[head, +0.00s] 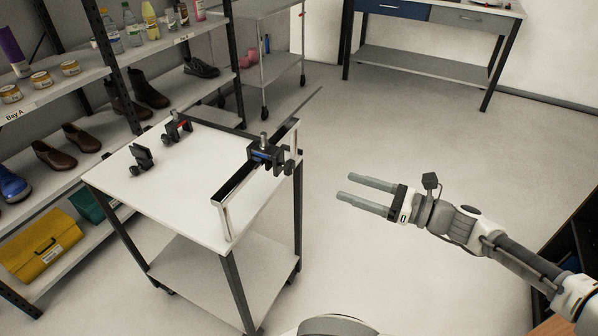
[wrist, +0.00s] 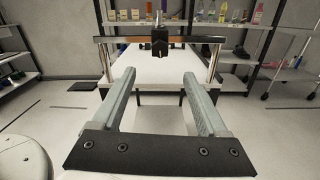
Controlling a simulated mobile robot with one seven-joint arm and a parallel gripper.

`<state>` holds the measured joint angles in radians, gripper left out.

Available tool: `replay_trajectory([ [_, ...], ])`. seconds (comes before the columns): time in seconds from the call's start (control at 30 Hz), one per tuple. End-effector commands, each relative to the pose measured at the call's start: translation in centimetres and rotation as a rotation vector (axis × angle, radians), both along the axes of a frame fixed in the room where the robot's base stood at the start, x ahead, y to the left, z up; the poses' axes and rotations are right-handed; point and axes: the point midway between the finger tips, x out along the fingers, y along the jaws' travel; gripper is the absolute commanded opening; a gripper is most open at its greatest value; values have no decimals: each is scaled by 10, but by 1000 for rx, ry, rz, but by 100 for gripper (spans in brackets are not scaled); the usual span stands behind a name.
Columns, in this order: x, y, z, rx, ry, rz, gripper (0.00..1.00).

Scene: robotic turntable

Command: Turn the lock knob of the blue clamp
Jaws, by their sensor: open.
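The blue clamp (head: 266,154) is a dark block with a blue stripe, mounted on the rail (head: 234,186) along the right edge of the white table (head: 190,200). A dark knob-like part (head: 289,165) sticks out on its right side, and a silver pin stands on top. My gripper (head: 346,186) is open and empty, to the right of the clamp and apart from it, its fingers pointing towards the table. In the wrist view the clamp (wrist: 160,42) sits on the rail beyond and between the open fingers (wrist: 159,74); its blue stripe does not show there.
A clamp with a red mark (head: 178,126) is at the table's back edge, and another dark clamp (head: 142,158) is at its left. Shelves with shoes and bottles (head: 135,35) stand behind. The floor (head: 340,130) between gripper and table is clear.

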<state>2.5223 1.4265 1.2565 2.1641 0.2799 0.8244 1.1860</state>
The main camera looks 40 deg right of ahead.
Motion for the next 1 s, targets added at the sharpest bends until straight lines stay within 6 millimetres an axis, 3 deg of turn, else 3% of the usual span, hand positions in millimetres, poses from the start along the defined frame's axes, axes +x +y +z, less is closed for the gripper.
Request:
replay_trajectory([
  [0.5, 102, 44, -2, 2, -2, 5, 76],
  [0.7, 120, 51, -1, 1, 0, 2, 76],
  [1.0, 125, 52, 0, 1, 2, 0, 76],
])
